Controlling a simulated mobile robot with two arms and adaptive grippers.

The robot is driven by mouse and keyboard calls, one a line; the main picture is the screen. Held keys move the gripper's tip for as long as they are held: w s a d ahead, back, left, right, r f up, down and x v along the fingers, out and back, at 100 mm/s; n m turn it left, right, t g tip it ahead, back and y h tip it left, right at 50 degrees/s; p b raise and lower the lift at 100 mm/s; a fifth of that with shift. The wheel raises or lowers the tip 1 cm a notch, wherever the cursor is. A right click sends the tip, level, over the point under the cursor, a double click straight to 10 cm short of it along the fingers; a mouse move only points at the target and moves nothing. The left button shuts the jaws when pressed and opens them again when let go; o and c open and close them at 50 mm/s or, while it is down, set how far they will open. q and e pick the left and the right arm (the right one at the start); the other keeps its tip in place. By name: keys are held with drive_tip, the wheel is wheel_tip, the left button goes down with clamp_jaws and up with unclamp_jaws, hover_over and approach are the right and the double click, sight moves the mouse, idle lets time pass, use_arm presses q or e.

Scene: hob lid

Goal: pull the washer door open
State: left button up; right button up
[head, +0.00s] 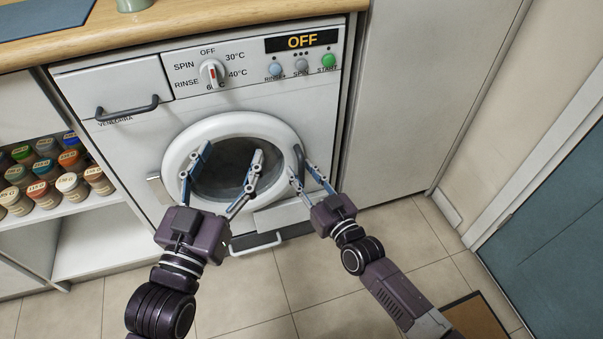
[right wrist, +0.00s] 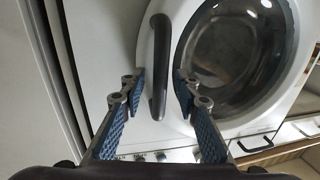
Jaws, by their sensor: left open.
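The washer (head: 130,150) is white, and its display reads OFF. Its round door (head: 235,122) has a white ring and dark glass, and looks shut; it also shows in the right wrist view (right wrist: 222,122). A dark curved handle (right wrist: 158,65) sits on the right side of the door ring in the head view. My right gripper (right wrist: 160,85) is open, with one finger on each side of the handle and visible gaps to it. My left gripper (head: 232,152) is open and empty in front of the door glass, hiding part of it.
A drawer with a dark handle (head: 127,110) is at the washer's upper left. Shelves with several jars (head: 45,170) stand at left, a wooden counter (head: 190,25) above. A plain white panel (head: 425,90) is at right. The tiled floor in front is mostly clear.

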drive_tip(key=shift+w+a, duration=0.15)
drive_tip(key=shift+w, duration=0.05)
drive_tip(key=shift+c, duration=0.4)
clamp_jaws()
